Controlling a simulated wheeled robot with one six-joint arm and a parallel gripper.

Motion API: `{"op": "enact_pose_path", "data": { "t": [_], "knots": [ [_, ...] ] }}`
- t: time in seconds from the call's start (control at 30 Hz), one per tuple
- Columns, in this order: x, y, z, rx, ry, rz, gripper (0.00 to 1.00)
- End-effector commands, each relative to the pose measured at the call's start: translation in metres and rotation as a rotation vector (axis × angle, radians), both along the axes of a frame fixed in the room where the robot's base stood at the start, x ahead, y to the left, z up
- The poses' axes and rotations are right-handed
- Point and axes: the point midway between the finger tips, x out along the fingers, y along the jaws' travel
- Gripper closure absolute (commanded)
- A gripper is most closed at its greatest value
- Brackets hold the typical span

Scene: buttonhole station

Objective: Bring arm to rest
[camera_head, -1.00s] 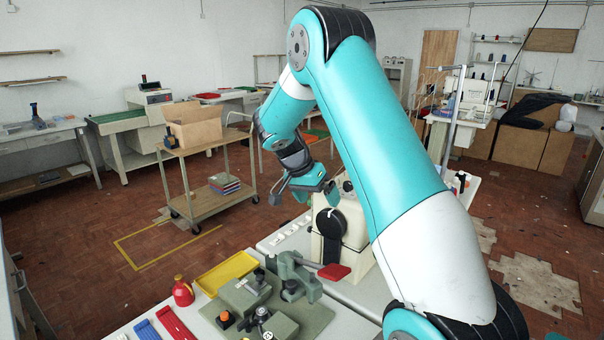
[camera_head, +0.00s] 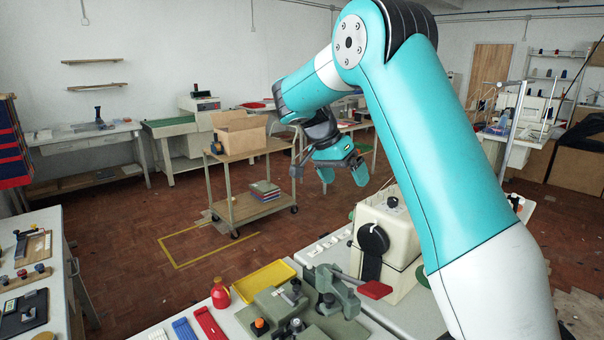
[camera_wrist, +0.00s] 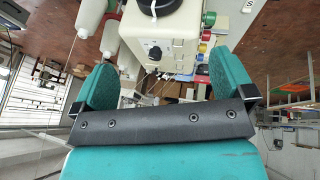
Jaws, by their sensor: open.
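My gripper (camera_head: 345,176) hangs in the air in the head view, above and behind the cream sewing machine head (camera_head: 386,240). Its two teal fingers are spread apart with nothing between them. The wrist view shows the open fingers (camera_wrist: 156,88) too, with the cream machine head (camera_wrist: 160,35) beyond them and not touching. My arm is raised and bent, with the elbow high and the forearm sloping down to the left.
A trolley (camera_head: 252,208) with a cardboard box (camera_head: 240,132) stands behind. A side bench (camera_head: 58,220) is at left. Floor between is clear.

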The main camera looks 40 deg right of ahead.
Motion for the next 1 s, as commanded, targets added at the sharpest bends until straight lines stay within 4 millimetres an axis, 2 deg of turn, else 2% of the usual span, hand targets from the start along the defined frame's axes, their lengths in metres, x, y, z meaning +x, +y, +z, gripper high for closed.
{"op": "enact_pose_path", "data": {
  "t": [0.17,0.27,0.37,0.47,0.5,0.57,0.6,0.67,0.7,0.83,0.9,1.0],
  "knots": [
    [0.0,0.0,0.0,0.0,0.0,0.0,0.0],
    [0.0,0.006,0.002,0.011,0.001,0.043,0.0],
    [-0.002,0.034,0.007,0.062,0.007,0.224,0.0],
    [-0.013,0.091,0.012,0.158,0.016,0.564,0.0],
    [-0.024,0.12,0.013,0.206,0.019,0.731,0.0],
    [-0.046,0.164,0.013,0.279,0.017,0.973,0.0],
    [-0.063,0.191,0.012,0.326,0.014,1.123,0.0],
    [-0.092,0.229,0.01,0.395,0.008,1.332,0.0],
    [-0.113,0.251,0.008,0.44,0.0,1.458,0.0],
    [-0.179,0.305,0.005,0.564,-0.032,1.787,0.0],
    [-0.207,0.323,0.004,0.617,-0.048,1.91,0.0],
    [-0.236,0.338,0.003,0.669,-0.068,2.022,0.0]
  ]
}}
